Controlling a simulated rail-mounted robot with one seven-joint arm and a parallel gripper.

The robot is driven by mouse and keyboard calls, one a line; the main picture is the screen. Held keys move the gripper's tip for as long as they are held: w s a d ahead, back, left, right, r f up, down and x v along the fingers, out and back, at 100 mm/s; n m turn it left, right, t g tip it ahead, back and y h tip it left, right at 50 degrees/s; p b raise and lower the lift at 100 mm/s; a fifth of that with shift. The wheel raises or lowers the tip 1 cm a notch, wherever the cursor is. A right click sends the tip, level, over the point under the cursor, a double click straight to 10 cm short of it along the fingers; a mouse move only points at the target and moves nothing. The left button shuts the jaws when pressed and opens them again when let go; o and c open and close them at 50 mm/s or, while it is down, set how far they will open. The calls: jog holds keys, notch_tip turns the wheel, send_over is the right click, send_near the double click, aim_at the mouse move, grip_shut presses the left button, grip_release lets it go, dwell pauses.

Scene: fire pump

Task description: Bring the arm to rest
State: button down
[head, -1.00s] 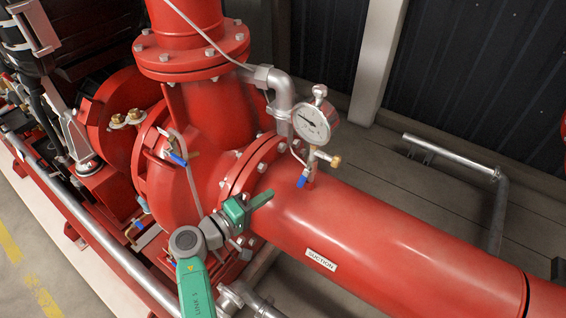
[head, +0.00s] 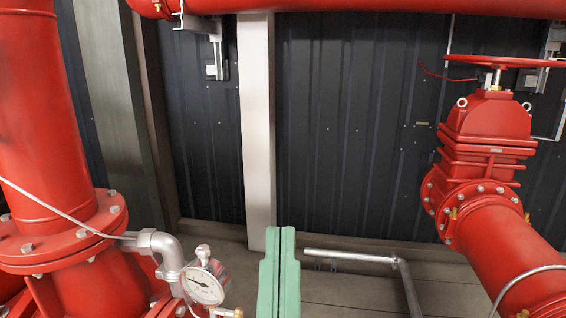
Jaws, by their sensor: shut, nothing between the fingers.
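My gripper (head: 279,240) shows at the bottom centre of the head view. Its two green fingers point up and lie side by side with only a thin dark line between them. It is shut and empty, and nothing in view touches it. The rest of my arm is below the frame's edge.
A pressure gauge (head: 203,287) and a grey elbow pipe (head: 165,252) stand left of my gripper, beside a red flanged pipe (head: 50,235). A grey rail (head: 350,256) lies to the right. A red valve with a handwheel (head: 490,130) stands further right. A dark wall (head: 345,130) is behind.

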notch_tip(320, 180, up, 40)
jog(key=s+p, duration=0.2)
jog(key=p, duration=3.6)
jog(key=shift+f+t+y, duration=0.15)
jog(key=shift+t+y, duration=0.15)
jog(key=shift+y, duration=0.1)
jog(key=shift+f, duration=0.1)
